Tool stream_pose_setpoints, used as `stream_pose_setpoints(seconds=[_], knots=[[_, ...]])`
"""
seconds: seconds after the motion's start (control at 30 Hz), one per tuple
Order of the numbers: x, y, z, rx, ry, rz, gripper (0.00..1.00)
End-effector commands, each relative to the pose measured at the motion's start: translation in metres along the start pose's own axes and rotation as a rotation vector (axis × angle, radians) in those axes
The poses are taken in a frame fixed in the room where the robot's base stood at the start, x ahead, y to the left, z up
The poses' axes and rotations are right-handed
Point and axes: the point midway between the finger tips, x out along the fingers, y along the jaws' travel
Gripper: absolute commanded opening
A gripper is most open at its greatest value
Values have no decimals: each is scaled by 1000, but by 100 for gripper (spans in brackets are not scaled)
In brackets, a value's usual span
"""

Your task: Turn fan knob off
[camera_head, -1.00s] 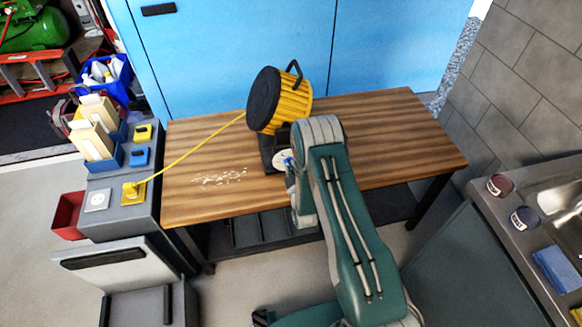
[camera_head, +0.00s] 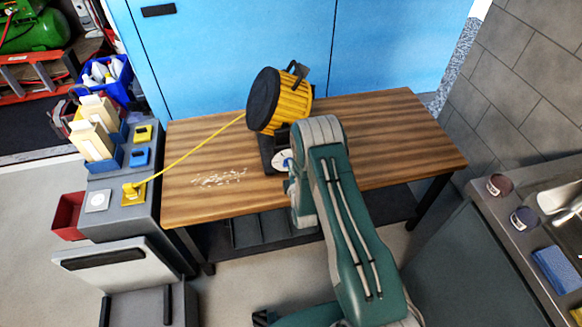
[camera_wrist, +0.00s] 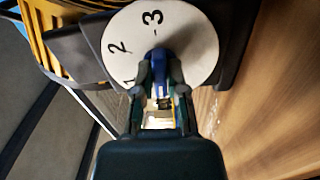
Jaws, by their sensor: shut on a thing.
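The yellow and black fan (camera_head: 281,102) stands on the wooden table, its black front facing left. Its white dial (camera_wrist: 188,38) fills the top of the wrist view, with the marks 1, 2 and 3 showing; the rest of the dial face is hidden by my gripper. The blue knob (camera_wrist: 158,62) sits at the dial's middle. My gripper (camera_wrist: 160,80) is shut on the knob, one finger on each side. In the head view the dial (camera_head: 281,160) shows just left of my arm, and my fingers are mostly hidden.
A wooden table (camera_head: 380,130) carries the fan, with pale debris (camera_head: 220,178) at its left. A yellow cord (camera_head: 195,150) runs from the fan to a yellow plug (camera_head: 131,192) on the grey cabinet. Blue doors (camera_head: 230,45) stand behind. The table's right side is clear.

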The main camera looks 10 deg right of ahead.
Motion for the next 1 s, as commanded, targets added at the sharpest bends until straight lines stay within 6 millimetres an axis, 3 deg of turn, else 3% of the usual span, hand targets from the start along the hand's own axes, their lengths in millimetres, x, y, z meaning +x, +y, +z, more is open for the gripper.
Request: stream_pose_setpoints(seconds=[0.77, 0.8, 0.83, 1.0], knots=[[1, -2, -4, -99, 10, -4, 0], [1, -2, -4, -99, 11, -5, 35], [1, -2, -4, -99, 10, -5, 48], [0, -2, -2, -98, 7, -4, 51]])
